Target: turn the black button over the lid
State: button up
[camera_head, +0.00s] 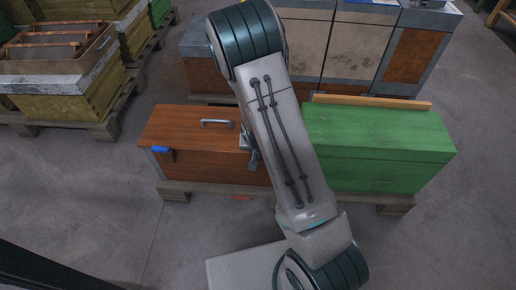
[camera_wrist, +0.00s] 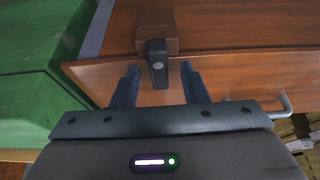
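The black button (camera_wrist: 158,72) shows in the wrist view as a short dark bar with a round grey screw head. It sits at a brown wooden block (camera_wrist: 157,30) on the reddish-brown box and points down the picture over the edge of the lid (camera_wrist: 230,82). My gripper (camera_wrist: 160,70) is open, with one dark finger on each side of the button. I see gaps between both fingers and the button. In the head view the brown box (camera_head: 180,130) stands left of my arm, which hides its right part, and I cannot make out the button there.
A metal handle (camera_wrist: 285,106) lies on the lid, right of my gripper. A green box (camera_head: 380,145) stands close beside the brown one on the same pallet. A blue latch (camera_head: 161,150) is on the brown box's left front. Hive stacks (camera_head: 70,80) stand behind left.

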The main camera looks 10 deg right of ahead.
jog(key=p+v, duration=0.5)
jog(key=v, duration=0.9)
jog(key=s+r+n+p, duration=0.1)
jog(key=s+r+p, duration=0.4)
jog(key=r, duration=0.9)
jog(key=s+d+r+n+g+y+p, duration=0.1)
jog(key=s+r+p, duration=0.5)
jog(key=r+p, duration=0.4)
jog(key=s+d+r+n+p, duration=0.1)
jog(key=s+r+p, duration=0.5)
jog(key=r, duration=1.4)
jog(key=shift+r+g+p, duration=0.25)
jog(key=shift+g+p, duration=0.05)
jog(key=shift+p, duration=0.9)
